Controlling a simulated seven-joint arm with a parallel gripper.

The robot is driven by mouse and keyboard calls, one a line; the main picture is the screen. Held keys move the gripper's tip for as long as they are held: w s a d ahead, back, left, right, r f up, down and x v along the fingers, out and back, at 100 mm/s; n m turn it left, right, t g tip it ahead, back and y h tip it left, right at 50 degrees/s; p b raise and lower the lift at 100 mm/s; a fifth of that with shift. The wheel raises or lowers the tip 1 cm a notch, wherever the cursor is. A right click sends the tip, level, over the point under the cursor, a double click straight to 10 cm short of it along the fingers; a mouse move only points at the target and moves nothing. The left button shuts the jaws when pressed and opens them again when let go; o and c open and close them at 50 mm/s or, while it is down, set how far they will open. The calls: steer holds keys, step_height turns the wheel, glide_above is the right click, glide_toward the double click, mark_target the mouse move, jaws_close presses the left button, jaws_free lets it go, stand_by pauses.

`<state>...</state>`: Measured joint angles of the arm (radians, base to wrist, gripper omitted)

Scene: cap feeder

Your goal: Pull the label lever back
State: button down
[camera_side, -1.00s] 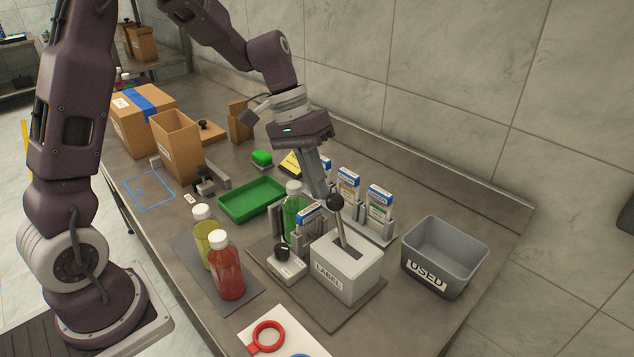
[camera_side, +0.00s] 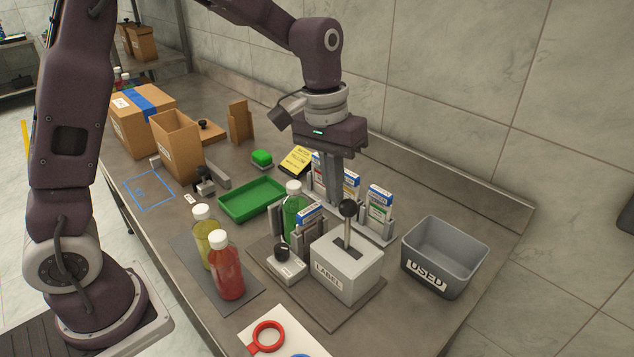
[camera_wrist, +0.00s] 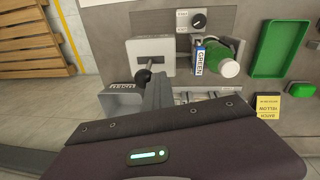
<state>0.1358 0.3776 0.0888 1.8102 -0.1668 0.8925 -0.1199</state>
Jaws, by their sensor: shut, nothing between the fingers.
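The label lever (camera_side: 347,228) is a grey rod with a black ball knob, standing nearly upright in the slot of a pale box (camera_side: 341,278) marked LABEL. In the wrist view its knob (camera_wrist: 143,76) shows close to the left of my fingers. My gripper (camera_side: 332,205) points down with its fingers together, holding nothing. It is behind and just left of the knob in the side view. In the wrist view the fingers (camera_wrist: 158,86) overlap the region beside the lever; whether they touch it I cannot tell.
A green bottle (camera_side: 292,202) and a dial unit (camera_side: 286,264) are left of the box. Label packs (camera_side: 379,203) stand in holders behind it. A grey USED bin (camera_side: 444,258) is at right. Red (camera_side: 227,270) and yellow (camera_side: 205,242) bottles stand at front left.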

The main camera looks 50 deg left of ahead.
mark_target(350, 205)
steer(key=d+y, duration=0.2)
steer(key=d, duration=0.2)
steer(key=shift+r+y, duration=0.15)
steer(key=shift+y, duration=0.25)
steer(key=shift+d, duration=1)
steer(key=shift+d, duration=0.2)
steer(key=a+r, duration=0.3)
steer(key=shift+s+a+r, duration=0.15)
steer(key=shift+s+a, duration=0.15)
steer(key=shift+a, duration=0.05)
step_height(350, 205, up, 8)
steer(key=d, duration=0.2)
steer(key=shift+s+r, duration=0.25)
steer(key=shift+s, duration=0.1)
